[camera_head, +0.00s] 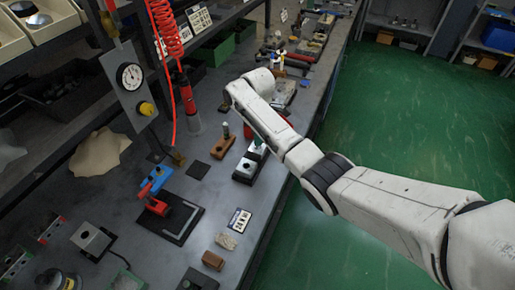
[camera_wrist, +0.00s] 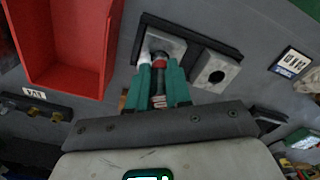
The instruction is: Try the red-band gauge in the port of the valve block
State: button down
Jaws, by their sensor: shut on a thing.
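My gripper (camera_wrist: 160,68) has teal fingers shut on the red-band gauge (camera_wrist: 159,62), whose red band shows between the fingertips. The valve block (camera_wrist: 202,53) has two grey metal parts on a black base. One part has an open dark round hole (camera_wrist: 217,73). The gauge is over the other part, with its lower end at or near that part's port; I cannot tell how deep it is. In the head view the valve block (camera_head: 244,170) lies near the bench's right edge, and my arm partly covers the gripper there.
A red bin (camera_wrist: 62,45) stands beside the block. A brown block (camera_head: 222,147) with a pale-topped upright piece stands left of the valve block. A printed card (camera_head: 239,221) lies nearer. A red-handled clamp (camera_head: 153,202) sits on a dark plate.

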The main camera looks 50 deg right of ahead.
jog(key=shift+r+p, duration=2.45)
jog(key=shift+r, duration=0.5)
jog(key=shift+f, duration=0.1)
